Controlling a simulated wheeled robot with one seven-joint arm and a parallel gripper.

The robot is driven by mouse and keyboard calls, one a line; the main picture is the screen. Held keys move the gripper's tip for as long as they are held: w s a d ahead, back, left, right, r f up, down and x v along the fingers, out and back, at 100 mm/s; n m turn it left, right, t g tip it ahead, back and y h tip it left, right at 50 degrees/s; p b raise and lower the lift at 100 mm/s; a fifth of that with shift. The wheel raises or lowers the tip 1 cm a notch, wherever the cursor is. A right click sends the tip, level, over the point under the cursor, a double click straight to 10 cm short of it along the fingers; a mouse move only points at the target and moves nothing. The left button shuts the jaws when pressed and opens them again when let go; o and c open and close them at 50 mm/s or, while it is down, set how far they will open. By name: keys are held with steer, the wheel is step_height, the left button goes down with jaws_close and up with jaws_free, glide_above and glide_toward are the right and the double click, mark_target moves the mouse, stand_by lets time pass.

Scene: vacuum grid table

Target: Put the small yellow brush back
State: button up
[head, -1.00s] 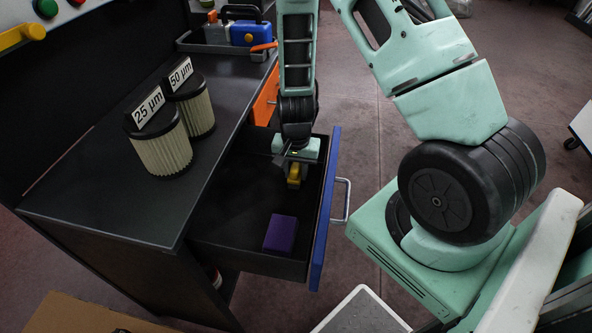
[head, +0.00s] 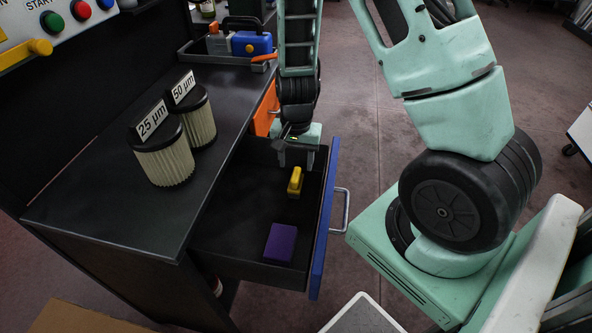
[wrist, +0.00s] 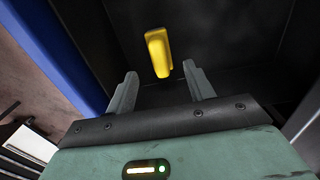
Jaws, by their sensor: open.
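The small yellow brush (head: 295,181) lies on the floor of the open drawer (head: 228,228) with the blue front. It also shows in the wrist view (wrist: 158,52), beyond the fingertips and roughly between their lines. My gripper (head: 297,160) is above the drawer's far part, behind the brush in the head view. In the wrist view its two fingers (wrist: 160,80) are spread with nothing between them. The brush is apart from the fingers.
A purple block (head: 281,243) lies in the drawer's near part. Two filters, 25 µm (head: 163,160) and 50 µm (head: 194,118), stand on the dark worktop (head: 95,218). A grey tray (head: 213,69) with a blue case (head: 252,43) is at the back. The drawer walls surround the brush.

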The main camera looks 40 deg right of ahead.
mark_target(296, 173)
step_height(296, 173, up, 4)
steer(key=shift+f+p, duration=0.1)
steer(key=shift+p, duration=0.25)
steer(key=s+a+r+n+y, duration=0.1)
steer(key=s+a+r+n, duration=0.2)
steer(key=a+r+n, duration=0.35)
steer(key=s+a+r+n+y, duration=0.1)
steer(key=s+a+r+n, duration=0.25)
steer(key=a, duration=0.65)
steer(key=s+a+r+n, duration=0.3)
steer(key=s+n, duration=0.1)
steer(key=s, duration=0.1)
steer(key=s+a+r+n+h, duration=0.1)
steer(key=s+a+r+n, duration=0.2)
steer(key=s, duration=0.3)
steer(key=shift+s+n, duration=0.15)
steer(key=shift+n, duration=0.45)
steer(key=shift+r, duration=0.2)
